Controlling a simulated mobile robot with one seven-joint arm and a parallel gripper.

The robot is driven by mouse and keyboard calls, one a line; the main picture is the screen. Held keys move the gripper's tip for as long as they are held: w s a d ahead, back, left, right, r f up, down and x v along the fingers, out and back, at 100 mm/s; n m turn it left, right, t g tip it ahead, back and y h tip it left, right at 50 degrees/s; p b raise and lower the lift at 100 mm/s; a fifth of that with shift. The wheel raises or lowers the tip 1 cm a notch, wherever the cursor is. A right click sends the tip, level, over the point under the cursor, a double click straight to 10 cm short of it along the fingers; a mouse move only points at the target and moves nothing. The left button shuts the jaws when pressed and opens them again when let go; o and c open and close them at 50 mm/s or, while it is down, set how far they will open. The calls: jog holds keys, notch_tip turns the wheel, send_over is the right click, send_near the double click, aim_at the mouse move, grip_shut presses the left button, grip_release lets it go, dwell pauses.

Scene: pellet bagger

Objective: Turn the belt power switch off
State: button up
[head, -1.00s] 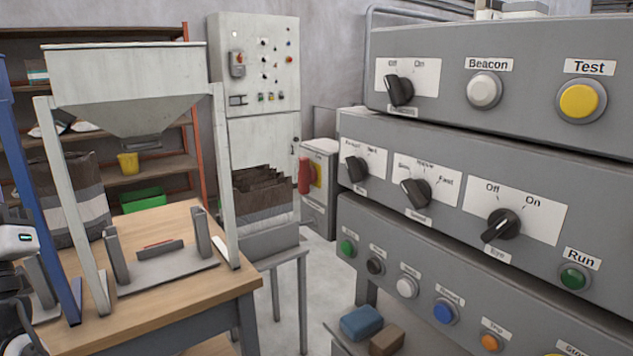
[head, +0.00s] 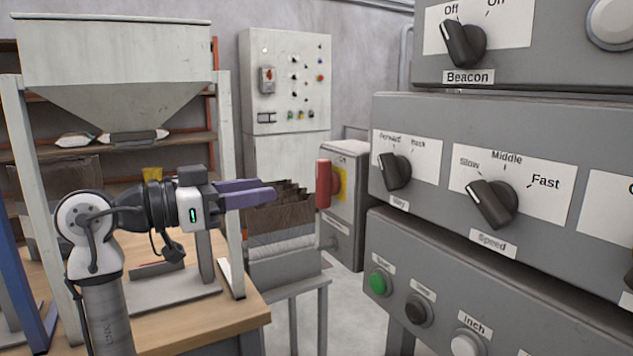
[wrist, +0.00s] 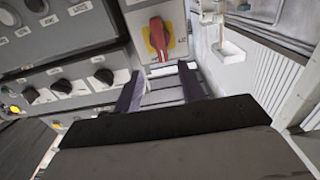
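A red rotary handle (head: 323,183) sits on a yellow plate (head: 341,185) on the front of a grey switch box (head: 345,225), right of the bagger. I take it for the belt power switch; the handle looks upright in the head view. The handle (wrist: 158,36) also shows in the wrist view, ahead of my fingers; its position marks are too small to read. My gripper (head: 272,192) points right toward the switch box, short of the handle and not touching it. In the wrist view my gripper (wrist: 161,82) has its two dark fingers apart with nothing between them.
A grey control panel (head: 400,235) with knobs and buttons fills the right side. The hopper (head: 115,60) and its frame stand over a wooden table (head: 245,312) at left. A bag holder (head: 285,245) with brown bags lies below my fingers. A tall cabinet (head: 285,80) stands behind.

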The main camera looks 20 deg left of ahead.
aim_at(317, 180)
jog(key=x, duration=1)
jog(key=shift+w+d+f+p, duration=0.1)
jog(key=shift+w+d+p, duration=0.1)
jog(key=shift+w+p, duration=0.15)
jog(key=c, duration=0.6)
